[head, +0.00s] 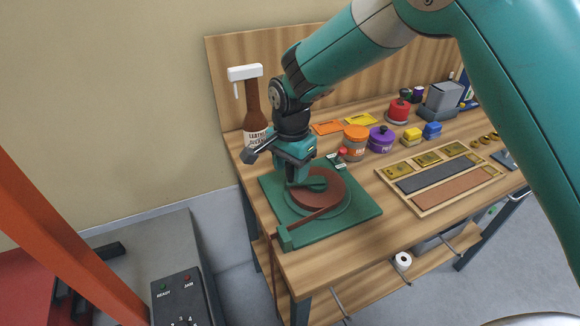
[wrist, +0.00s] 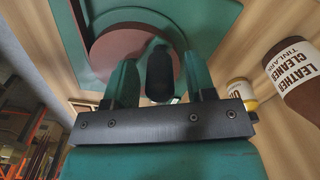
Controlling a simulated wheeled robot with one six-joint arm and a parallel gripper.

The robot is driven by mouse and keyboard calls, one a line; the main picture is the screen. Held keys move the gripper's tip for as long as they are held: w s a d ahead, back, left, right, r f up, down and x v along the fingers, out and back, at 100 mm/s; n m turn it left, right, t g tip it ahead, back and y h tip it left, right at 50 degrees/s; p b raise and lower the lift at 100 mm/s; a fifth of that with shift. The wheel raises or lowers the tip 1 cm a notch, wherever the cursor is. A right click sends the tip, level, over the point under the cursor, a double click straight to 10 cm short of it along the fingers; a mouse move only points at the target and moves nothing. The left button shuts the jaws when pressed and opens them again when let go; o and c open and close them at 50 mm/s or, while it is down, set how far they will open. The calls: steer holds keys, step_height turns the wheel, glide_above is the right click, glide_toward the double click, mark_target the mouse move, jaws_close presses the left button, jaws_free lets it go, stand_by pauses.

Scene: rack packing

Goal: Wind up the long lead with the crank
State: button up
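A green winder with a square base (head: 355,208) stands on the near left end of the bench. Reddish-brown lead (head: 322,194) lies wound on its round reel. The lead runs out through a green guide block (head: 286,239) at the base's front corner and hangs down past the bench edge. My gripper (head: 300,180) points down over the reel at the green crank arm (head: 310,184). In the wrist view, the dark crank knob (wrist: 160,75) stands between my two green fingers, with a narrow gap visible on each side. My gripper hides the knob in the head view.
A leather cleaner bottle (head: 254,108) stands close behind my gripper. Orange (head: 355,142) and purple (head: 381,139) jars stand right of the winder. A wooden tray (head: 432,202) with dark and brown strips lies farther right. A white roll (head: 403,261) hangs below the bench.

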step_height(320, 180, up, 17)
steer(key=b, duration=0.2)
steer(key=shift+r, duration=0.2)
stand_by(0.5)
